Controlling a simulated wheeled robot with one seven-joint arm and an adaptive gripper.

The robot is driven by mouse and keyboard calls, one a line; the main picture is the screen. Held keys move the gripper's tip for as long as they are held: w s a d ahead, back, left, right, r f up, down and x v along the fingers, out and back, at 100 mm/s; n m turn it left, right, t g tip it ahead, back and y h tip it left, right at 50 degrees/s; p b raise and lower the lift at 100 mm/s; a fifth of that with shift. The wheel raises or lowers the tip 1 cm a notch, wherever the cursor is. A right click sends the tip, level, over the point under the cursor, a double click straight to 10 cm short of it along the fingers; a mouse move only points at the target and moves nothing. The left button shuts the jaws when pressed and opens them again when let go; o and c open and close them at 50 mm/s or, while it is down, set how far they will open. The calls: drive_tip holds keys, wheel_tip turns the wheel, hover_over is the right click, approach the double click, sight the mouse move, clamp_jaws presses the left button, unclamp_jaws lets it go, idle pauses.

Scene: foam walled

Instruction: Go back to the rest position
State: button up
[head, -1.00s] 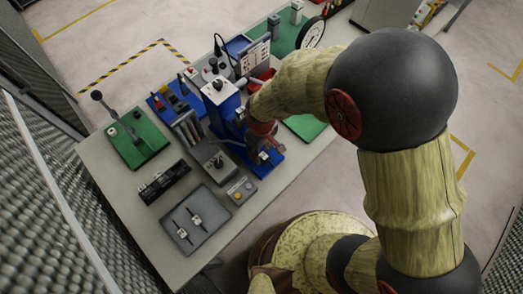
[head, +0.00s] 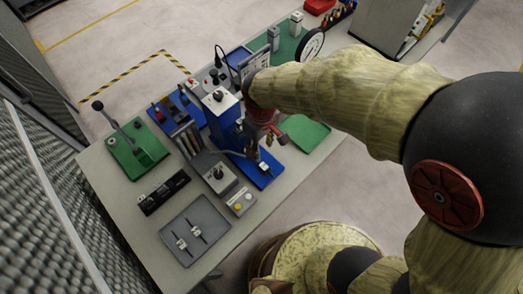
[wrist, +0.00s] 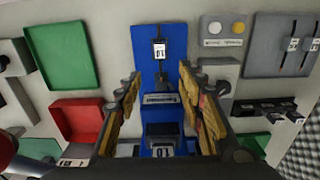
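My gripper (wrist: 160,112) is open in the wrist view, its two yellowish finger pads wide apart with nothing held between them. Between and beyond them lies a blue fixture (wrist: 145,40) with small white-labelled parts. In the head view my arm reaches in from the right, and my gripper (head: 262,140) hangs above the blue fixture (head: 262,174) near the middle of the bench (head: 120,212). My wrist hides part of the fixture, and the fingertips are small and hard to make out there.
A grey tray (head: 208,218), a black block row (head: 163,192) and a green plate with a lever (head: 130,160) stand at the bench's left. Red (wrist: 78,122) and green (wrist: 62,55) trays lie left in the wrist view. A dial gauge (head: 308,46) stands behind.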

drive_tip(key=shift+r, duration=0.15)
idle(0.4)
drive_tip(key=s+d+r+m+t+b, duration=0.2)
drive_tip(key=d+r+m, duration=0.3)
drive_tip(key=d+r, duration=0.3)
drive_tip(key=s+d+r+m+t+b, duration=0.2)
drive_tip(key=d+r, duration=0.6)
drive_tip(key=d, duration=0.6)
drive_tip(key=s+m+t, duration=0.1)
drive_tip(key=s+m, duration=0.1)
drive_tip(key=s, duration=0.1)
drive_tip(key=shift+s+d+r+m+t+b, duration=0.25)
drive_tip(key=shift+d+r+m+t+b, duration=0.05)
drive_tip(key=shift+d+m+b, duration=0.1)
drive_tip(key=shift+c, duration=0.5)
